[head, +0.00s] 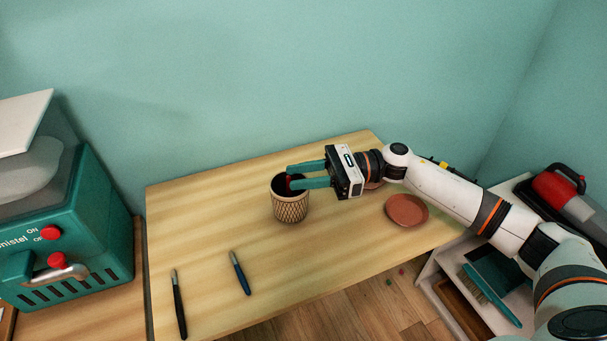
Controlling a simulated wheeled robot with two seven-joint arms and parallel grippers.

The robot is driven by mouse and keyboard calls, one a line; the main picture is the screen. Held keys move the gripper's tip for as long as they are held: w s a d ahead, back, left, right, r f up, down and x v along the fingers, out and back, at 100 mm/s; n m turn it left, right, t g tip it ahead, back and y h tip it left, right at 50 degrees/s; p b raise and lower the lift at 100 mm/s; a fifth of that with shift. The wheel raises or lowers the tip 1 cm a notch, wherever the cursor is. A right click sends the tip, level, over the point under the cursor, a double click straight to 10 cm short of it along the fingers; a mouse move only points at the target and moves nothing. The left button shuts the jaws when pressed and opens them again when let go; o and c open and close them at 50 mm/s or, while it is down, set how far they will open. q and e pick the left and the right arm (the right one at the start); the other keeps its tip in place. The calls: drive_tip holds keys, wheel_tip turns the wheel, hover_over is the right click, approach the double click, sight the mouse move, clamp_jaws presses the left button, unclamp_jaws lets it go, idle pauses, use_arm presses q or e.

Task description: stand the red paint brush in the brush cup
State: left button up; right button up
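The brush cup (290,208) is a dark cup with a woven-pattern wall, standing upright on the wooden table. My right gripper (289,178) reaches in from the right, with its teal fingers level over the cup's mouth. A small red piece, seemingly the red paint brush (289,181), shows between the fingertips. The fingers look closed on it with a narrow gap. Most of the brush is hidden by the fingers and the cup, so I cannot tell how deep it sits. My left gripper is not in view.
A black brush (179,305) and a blue brush (240,273) lie at the table's front left. A terracotta saucer (407,210) lies on the right under my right arm. A teal machine (80,235) stands at left. The table's middle front is clear.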

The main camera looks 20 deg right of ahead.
drive_tip(key=shift+d+f, duration=0.1)
drive_tip(key=shift+d, duration=0.3)
drive_tip(key=s+d+b, duration=0.2)
drive_tip(key=d+b, duration=0.1)
drive_tip(key=d, duration=0.8)
idle(0.5)
